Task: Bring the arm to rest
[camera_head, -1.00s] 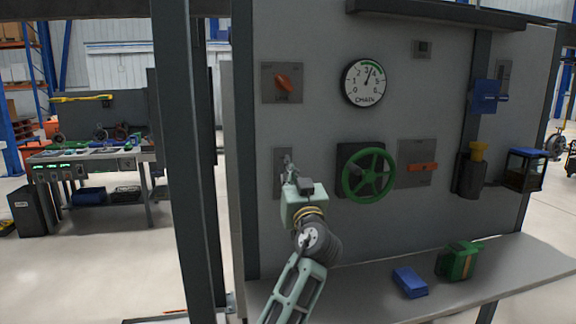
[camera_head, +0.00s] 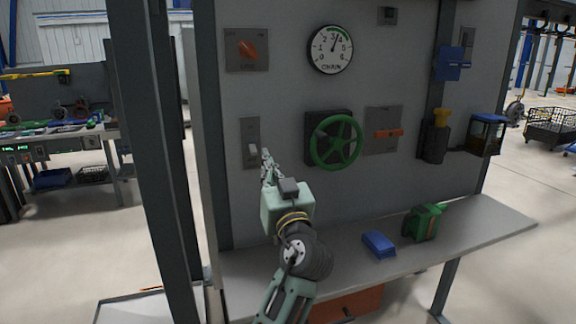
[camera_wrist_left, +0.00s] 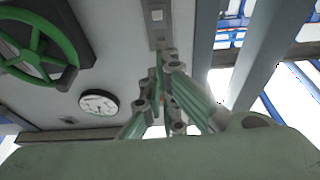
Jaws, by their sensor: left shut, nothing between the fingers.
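My left gripper (camera_head: 265,156) is shut and empty, in front of the grey panel (camera_head: 280,100). Its fingertips are just right of a small plate with a pale switch (camera_head: 252,148) in the head view; I cannot tell whether they touch it. In the left wrist view the shut fingers (camera_wrist_left: 160,85) point toward the panel, with that plate (camera_wrist_left: 158,20) beyond them. My right gripper is not in view.
The panel bears a green handwheel (camera_head: 336,142), a chain gauge (camera_head: 330,49), a red rotary switch (camera_head: 248,50) and an orange-handled switch (camera_head: 388,133). A blue box (camera_head: 379,245) and a green box (camera_head: 423,222) lie on the shelf (camera_head: 470,232). A dark post (camera_head: 160,170) stands left.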

